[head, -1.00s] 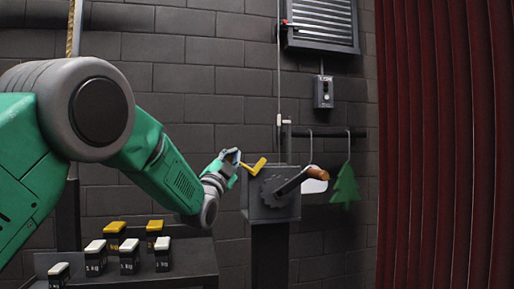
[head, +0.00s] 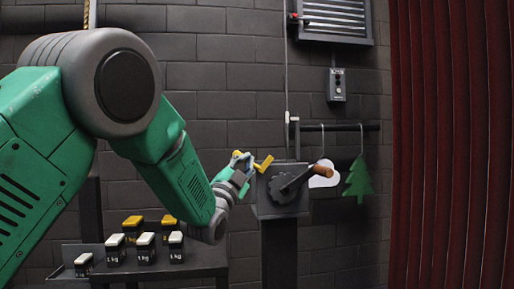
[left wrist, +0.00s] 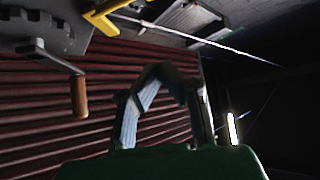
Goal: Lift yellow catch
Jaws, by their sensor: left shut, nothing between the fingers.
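The yellow catch (head: 264,163) is a bent yellow lever at the upper left of the grey crank box (head: 279,208). It also shows at the top of the left wrist view (left wrist: 100,20). My left gripper (head: 243,158) is just left of the catch in the head view. Its fingers (left wrist: 162,72) are shut with nothing between them, and the catch lies beyond them, up and to the left in the wrist view. I cannot tell whether they touch it. The crank has a brown wooden handle (head: 323,171) pointing right. My right gripper is out of view.
Several weights (head: 145,245) with white or yellow tops stand on a dark stand at lower left. A green tree (head: 358,180) and a white cloud shape (head: 325,174) hang from a rail. A button box (head: 337,85) is on the wall. A red curtain (head: 450,140) fills the right.

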